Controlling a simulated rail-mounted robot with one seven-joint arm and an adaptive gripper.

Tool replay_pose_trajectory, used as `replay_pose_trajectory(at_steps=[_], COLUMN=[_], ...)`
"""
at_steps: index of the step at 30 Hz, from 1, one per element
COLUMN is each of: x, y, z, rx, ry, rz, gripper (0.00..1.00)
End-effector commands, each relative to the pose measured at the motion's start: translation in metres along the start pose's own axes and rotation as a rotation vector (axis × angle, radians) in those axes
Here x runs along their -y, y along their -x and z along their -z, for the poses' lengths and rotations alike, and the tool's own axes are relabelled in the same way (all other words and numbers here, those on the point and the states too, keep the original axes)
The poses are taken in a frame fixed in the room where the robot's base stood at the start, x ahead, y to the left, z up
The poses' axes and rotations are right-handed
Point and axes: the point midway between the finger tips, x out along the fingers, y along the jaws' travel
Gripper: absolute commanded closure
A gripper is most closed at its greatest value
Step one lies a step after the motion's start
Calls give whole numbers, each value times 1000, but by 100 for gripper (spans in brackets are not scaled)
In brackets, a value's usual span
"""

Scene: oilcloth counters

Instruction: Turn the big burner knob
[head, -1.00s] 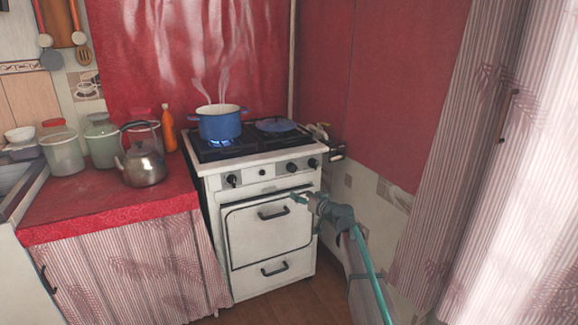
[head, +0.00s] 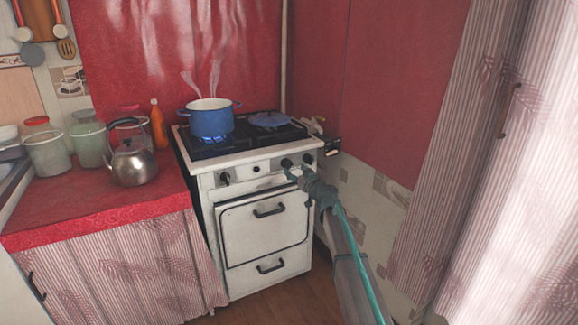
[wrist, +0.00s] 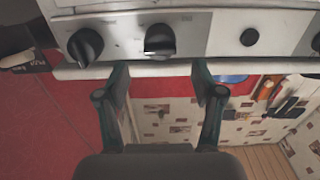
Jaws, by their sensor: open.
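The white stove (head: 235,240) has a row of black knobs on its front panel. One knob (head: 224,179) is at the left, and two are at the right: an inner knob (head: 287,163) and an outer knob (head: 308,158). Which one is the big burner knob, I cannot tell. My gripper (head: 293,173) is at the panel by the inner right knob. In the wrist view my gripper (wrist: 160,72) is open and empty. The inner knob (wrist: 160,40) lies just beyond and between the fingertips, and the outer knob (wrist: 86,46) is to its left.
A steaming blue pot (head: 211,122) stands over a lit blue flame. A kettle (head: 132,163) and jars stand on the red counter (head: 100,208) at left. The oven handle (head: 269,211) sticks out below the panel. A striped curtain (head: 440,170) hangs at right.

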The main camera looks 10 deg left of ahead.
Motion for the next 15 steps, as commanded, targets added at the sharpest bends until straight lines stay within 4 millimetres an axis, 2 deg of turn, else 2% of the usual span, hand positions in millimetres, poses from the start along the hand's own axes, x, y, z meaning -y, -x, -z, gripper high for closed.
replay_pose_trajectory(at_steps=[1, 6, 10, 15], x=[-1, -1, -1, 0], y=[-14, -41, -54, -58], z=[1, 0, 0, 0], rx=[0, 0, 1, 1], ry=[-1, -1, -1, -1], rz=[1, 0, 0, 0], gripper=[33, 33, 33, 33])
